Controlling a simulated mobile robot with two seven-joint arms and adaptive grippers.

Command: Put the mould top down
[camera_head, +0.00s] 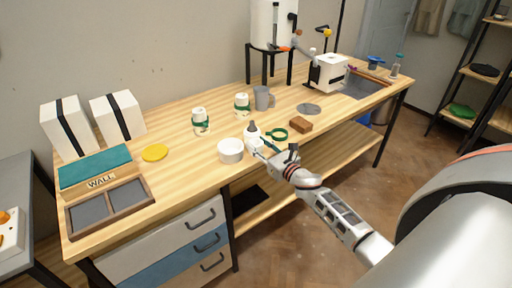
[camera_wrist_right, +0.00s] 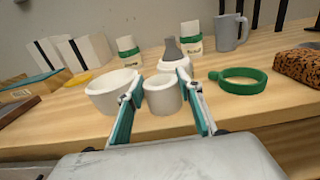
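A small white cup-like piece (camera_wrist_right: 162,94), perhaps the mould top, stands between the teal fingers of my right gripper (camera_wrist_right: 160,90) in the right wrist view. The fingers press its two sides. I cannot tell whether its base touches the table. A wider white round mould part (camera_wrist_right: 112,92) is close on its left, on the wooden table; it also shows in the head view (camera_head: 230,151). In the head view my right gripper (camera_head: 264,147) is low over the table's front edge and mostly hides the small piece. My left gripper is not in view.
A bottle with a grey tip (camera_head: 251,132) stands just behind. A green ring (camera_head: 277,134) and a brown block (camera_head: 301,125) lie to the right. Two green-banded jars (camera_head: 201,122) and a grey mug (camera_head: 261,98) stand farther back. Clear wood lies left of the wide mould part.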

